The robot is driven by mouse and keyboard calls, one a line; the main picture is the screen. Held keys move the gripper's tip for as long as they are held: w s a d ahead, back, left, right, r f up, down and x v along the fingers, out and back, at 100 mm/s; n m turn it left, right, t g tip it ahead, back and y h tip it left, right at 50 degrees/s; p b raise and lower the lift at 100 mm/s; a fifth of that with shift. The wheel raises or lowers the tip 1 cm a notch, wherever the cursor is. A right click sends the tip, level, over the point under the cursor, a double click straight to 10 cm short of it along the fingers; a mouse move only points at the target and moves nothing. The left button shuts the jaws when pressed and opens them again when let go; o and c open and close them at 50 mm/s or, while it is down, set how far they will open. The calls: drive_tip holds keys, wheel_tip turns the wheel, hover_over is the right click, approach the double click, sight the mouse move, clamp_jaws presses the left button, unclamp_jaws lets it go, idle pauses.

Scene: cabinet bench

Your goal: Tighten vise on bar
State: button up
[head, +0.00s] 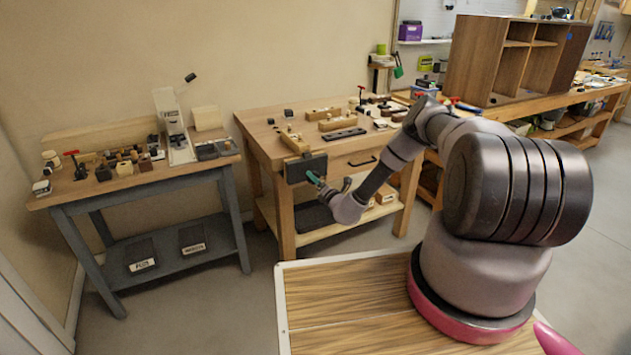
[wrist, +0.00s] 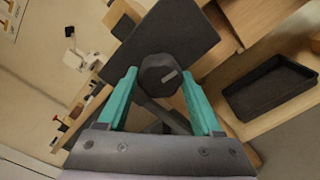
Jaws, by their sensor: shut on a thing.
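The vise (head: 306,168) is a dark plate on the front left of the middle wooden bench; its plate also shows in the wrist view (wrist: 178,35). A dark round knob with a pale mark (wrist: 160,75) stands out from the plate. My gripper (head: 313,178) is at the front of the vise. In the wrist view its teal fingers (wrist: 159,78) are shut on the knob, one on each side. A light wooden piece (head: 294,141) lies just above and behind the plate; I cannot tell whether it is the bar or whether the vise touches it.
The wooden bench (head: 262,123) carries wooden blocks and small dark parts. A black tray (wrist: 270,92) lies on its lower shelf. A grey-legged bench (head: 150,185) with tools stands left. A wooden cabinet (head: 480,60) stands on the right bench. Floor between the left and middle benches is clear.

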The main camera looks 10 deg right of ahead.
drive_tip(key=o, duration=1.2)
drive_tip(key=shift+s, duration=0.1)
drive_tip(key=v, duration=0.7)
drive_tip(key=w+a+n, duration=0.2)
drive_tip(key=w+n, duration=0.5)
drive_tip(key=n, duration=0.5)
drive_tip(key=shift+n, duration=0.4)
drive_tip(key=shift+a, duration=0.1)
